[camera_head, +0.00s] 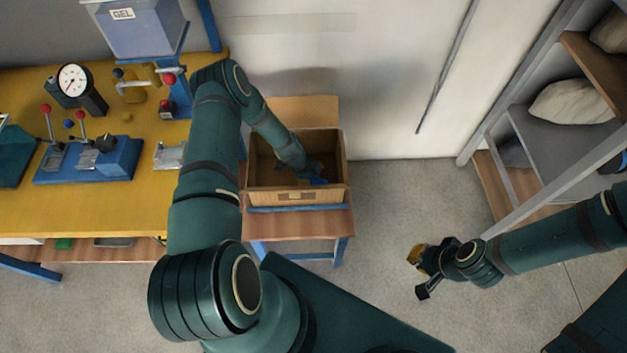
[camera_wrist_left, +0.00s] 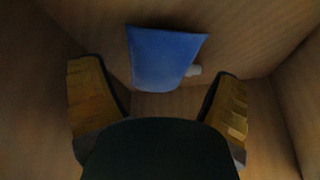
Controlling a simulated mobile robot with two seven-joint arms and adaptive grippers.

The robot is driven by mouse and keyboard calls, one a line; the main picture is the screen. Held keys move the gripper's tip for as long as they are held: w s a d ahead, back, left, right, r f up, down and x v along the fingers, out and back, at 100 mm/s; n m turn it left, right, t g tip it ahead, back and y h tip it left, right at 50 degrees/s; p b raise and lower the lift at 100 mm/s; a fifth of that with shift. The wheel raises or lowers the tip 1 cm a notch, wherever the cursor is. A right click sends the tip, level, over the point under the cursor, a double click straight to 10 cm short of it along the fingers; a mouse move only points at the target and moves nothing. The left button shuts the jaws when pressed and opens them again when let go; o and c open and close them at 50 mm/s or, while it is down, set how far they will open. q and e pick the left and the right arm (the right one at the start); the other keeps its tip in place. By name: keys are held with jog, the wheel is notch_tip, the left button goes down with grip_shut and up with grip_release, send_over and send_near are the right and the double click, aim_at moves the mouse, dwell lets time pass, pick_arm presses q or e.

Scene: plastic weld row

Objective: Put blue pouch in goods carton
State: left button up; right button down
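The goods carton (camera_head: 257,165) is an open brown cardboard box on a small wooden stand. My left gripper (camera_head: 313,172) reaches down inside it. The blue pouch (camera_head: 319,181) shows as a small blue patch in the carton, partly hidden by my gripper. In the left wrist view, the blue pouch (camera_wrist_left: 165,58) with a pale spout lies inside the carton, beyond my fingers. The fingers of my left gripper (camera_wrist_left: 160,92) are spread wide with nothing between them. My right gripper (camera_head: 419,272) is open and empty above the floor at the right.
A yellow workbench (camera_head: 100,213) with a gauge (camera_head: 73,80), levers and a GEL bin (camera_head: 140,30) stands at the left. A grey shelf (camera_head: 565,130) with pale sacks (camera_head: 575,103) is at the right. The floor between the carton and the shelf is clear.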

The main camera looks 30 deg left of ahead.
pick_arm(q)
jog(key=shift+r, duration=0.1)
jog(key=shift+r+p, duration=0.15)
jog(key=shift+p, duration=0.15)
jog(key=p+v, duration=0.1)
jog(key=v, duration=1.1)
jog(key=shift+p, duration=0.4)
